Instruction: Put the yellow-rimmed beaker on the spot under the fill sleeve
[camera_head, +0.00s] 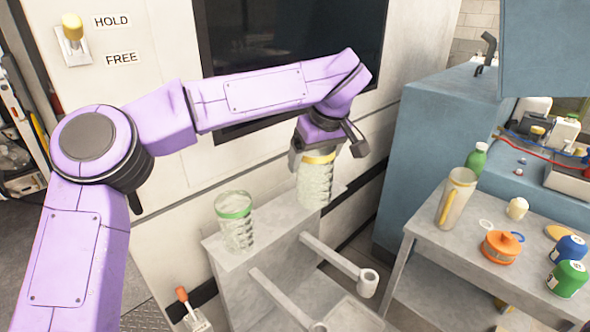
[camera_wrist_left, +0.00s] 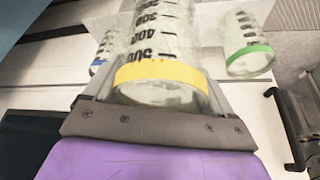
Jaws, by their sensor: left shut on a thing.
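The yellow-rimmed beaker (camera_head: 314,186) is clear and ribbed, and stands roughly upright at the back end of a grey ledge. In the left wrist view its yellow rim (camera_wrist_left: 160,73) and dark graduations show. My left gripper (camera_head: 317,158) is shut on it just below the rim; I cannot tell whether its base touches the ledge. A pale sleeve (camera_head: 368,284) sits at the end of a bar sticking out from the grey stand. A second bar (camera_head: 287,298) runs to another end cut off by the bottom edge. The spot under the sleeve is not clearly visible. My right gripper is out of view.
A green-rimmed beaker (camera_head: 235,220) stands on the near end of the ledge (camera_head: 272,232). A blue-rimmed beaker (camera_wrist_left: 99,66) shows in the left wrist view.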

